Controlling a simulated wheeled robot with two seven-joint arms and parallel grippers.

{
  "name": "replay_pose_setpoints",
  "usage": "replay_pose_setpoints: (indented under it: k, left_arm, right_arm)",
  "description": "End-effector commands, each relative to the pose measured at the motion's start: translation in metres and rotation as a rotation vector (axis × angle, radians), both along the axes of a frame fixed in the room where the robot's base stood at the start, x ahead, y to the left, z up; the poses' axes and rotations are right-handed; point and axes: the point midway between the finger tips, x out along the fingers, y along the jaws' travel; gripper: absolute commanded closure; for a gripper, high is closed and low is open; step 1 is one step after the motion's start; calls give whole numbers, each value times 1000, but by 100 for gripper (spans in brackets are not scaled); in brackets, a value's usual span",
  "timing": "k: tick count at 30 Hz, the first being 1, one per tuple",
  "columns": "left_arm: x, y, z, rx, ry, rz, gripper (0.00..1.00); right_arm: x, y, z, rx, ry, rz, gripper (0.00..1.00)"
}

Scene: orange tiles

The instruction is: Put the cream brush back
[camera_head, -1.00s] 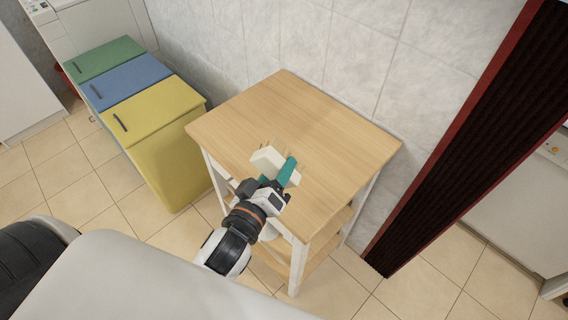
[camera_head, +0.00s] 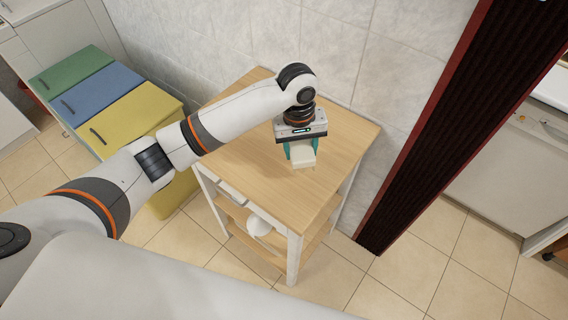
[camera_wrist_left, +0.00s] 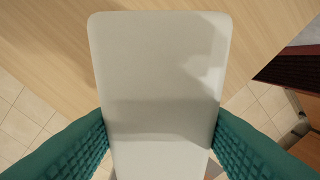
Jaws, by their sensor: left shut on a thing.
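My left gripper (camera_head: 301,152) is shut on the cream brush (camera_head: 304,160), its teal fingers on either side of it. It is over the wooden top of the small table (camera_head: 240,130), toward the right. In the left wrist view the flat cream face of the brush (camera_wrist_left: 155,70) fills the middle, between the teal fingers. The wooden top lies behind it, with floor past its edge. I cannot tell whether the brush touches the top. Its bristles are hardly visible. My right gripper is not in view.
The rest of the table top is clear. A white round object (camera_head: 258,226) is on the table's lower shelf. Yellow (camera_head: 130,120), blue (camera_head: 95,90) and green (camera_head: 70,68) bins stand to the left. A tiled wall is behind, and a dark red-edged panel (camera_head: 430,130) to the right.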

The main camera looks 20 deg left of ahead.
Motion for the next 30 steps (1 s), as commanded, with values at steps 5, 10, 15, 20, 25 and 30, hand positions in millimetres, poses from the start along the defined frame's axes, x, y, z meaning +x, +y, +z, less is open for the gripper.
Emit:
replay_pose_setpoints:
  k: [5,10,15,20,25,30]
  left_arm:
    - [1,36,28,30,86,0,78]
    - [-1,42,12,35,110,-2,78]
    - [-1,41,-18,34,107,-4,78]
    - [0,41,-33,32,104,-4,78]
    - [-1,41,-57,32,106,-4,78]
    - [0,41,-67,31,101,-4,78]
  right_arm:
    - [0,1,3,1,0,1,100]
    - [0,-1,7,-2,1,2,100]
    - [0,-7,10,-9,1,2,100]
    - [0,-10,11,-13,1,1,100]
    - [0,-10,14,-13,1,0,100]
    - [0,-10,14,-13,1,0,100]
